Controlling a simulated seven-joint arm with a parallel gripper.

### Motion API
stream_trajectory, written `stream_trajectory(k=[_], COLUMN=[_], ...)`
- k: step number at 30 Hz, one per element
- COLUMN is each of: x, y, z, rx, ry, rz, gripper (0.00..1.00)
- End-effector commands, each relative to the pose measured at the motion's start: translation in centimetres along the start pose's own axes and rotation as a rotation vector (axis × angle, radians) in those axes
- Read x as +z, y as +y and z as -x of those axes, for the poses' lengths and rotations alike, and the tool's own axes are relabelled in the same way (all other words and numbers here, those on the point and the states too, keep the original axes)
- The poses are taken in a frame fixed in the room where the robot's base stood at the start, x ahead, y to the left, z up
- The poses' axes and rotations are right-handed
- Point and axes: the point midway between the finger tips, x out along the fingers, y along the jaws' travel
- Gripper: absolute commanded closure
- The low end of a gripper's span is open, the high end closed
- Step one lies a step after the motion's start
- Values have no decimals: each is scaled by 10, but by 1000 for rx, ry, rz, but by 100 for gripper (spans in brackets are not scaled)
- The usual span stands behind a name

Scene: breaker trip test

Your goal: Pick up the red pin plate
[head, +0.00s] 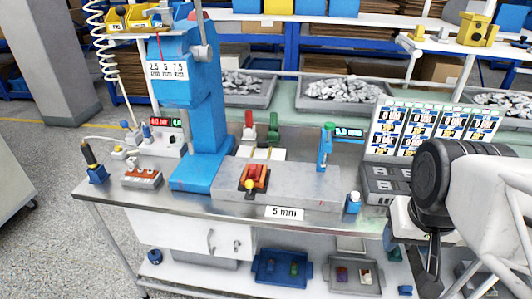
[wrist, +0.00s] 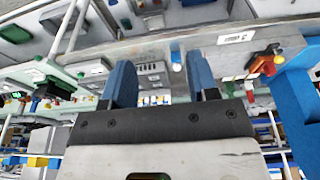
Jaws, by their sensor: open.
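A red part with a yellow knob and black pieces (head: 255,178) lies on the grey block at the middle of the bench; it also shows at the right of the wrist view (wrist: 264,61). A red upright piece (head: 249,119) stands behind it beside a green one. I cannot tell for sure which red piece is the pin plate. My gripper (wrist: 162,86) is open, its two blue fingers apart with nothing held between them. In the head view my arm is at the right, off the bench's right end, well away from the red parts; the fingertips are hard to make out there.
A blue press column (head: 203,130) stands left of the grey block (head: 318,188). A green-topped clamp (head: 325,147) and a label board (head: 432,130) stand to the right. A blue tray (head: 257,279) and a grey tray (head: 330,282) with small pieces sit below the bench.

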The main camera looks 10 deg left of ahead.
Motion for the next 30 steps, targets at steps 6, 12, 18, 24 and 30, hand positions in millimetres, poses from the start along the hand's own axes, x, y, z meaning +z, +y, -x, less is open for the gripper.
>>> stream_trajectory(k=[6,12,18,24,30], x=[0,0,0,-2,-17], y=[0,0,0,-1,-7], z=[0,0,0,0,1], rx=[0,0,0,0,-5], ry=[0,0,0,-1,-10], rz=[0,0,0,5,64], gripper=[46,46,55,55,55])
